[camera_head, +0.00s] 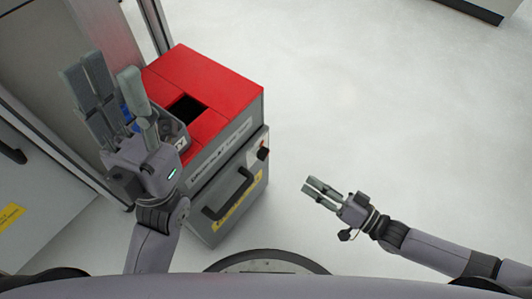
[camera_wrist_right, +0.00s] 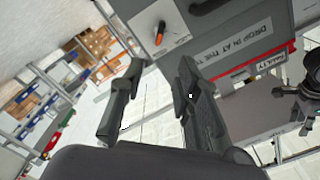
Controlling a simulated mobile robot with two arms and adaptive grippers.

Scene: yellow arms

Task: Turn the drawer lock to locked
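The drawer unit (camera_head: 235,135) is a grey box with a red top. The drawer lock (camera_head: 262,153) is a small orange knob on a plate at the upper right of its front. In the right wrist view the lock (camera_wrist_right: 160,32) shows close up, its orange grip running nearly up and down the picture; the marks beside it are too small to read. My right gripper (camera_head: 309,186) is open and empty, right of the lock and apart from it. In the right wrist view its fingers (camera_wrist_right: 162,66) stand apart below the knob. My left gripper (camera_head: 108,75) is open, raised over the unit's left side.
A black drawer handle (camera_head: 229,194) sticks out of the unit's front, left of and below the lock. The red top has a dark square opening (camera_head: 186,109). A grey cabinet (camera_head: 45,190) stands at the left. The pale floor (camera_head: 400,110) to the right is clear.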

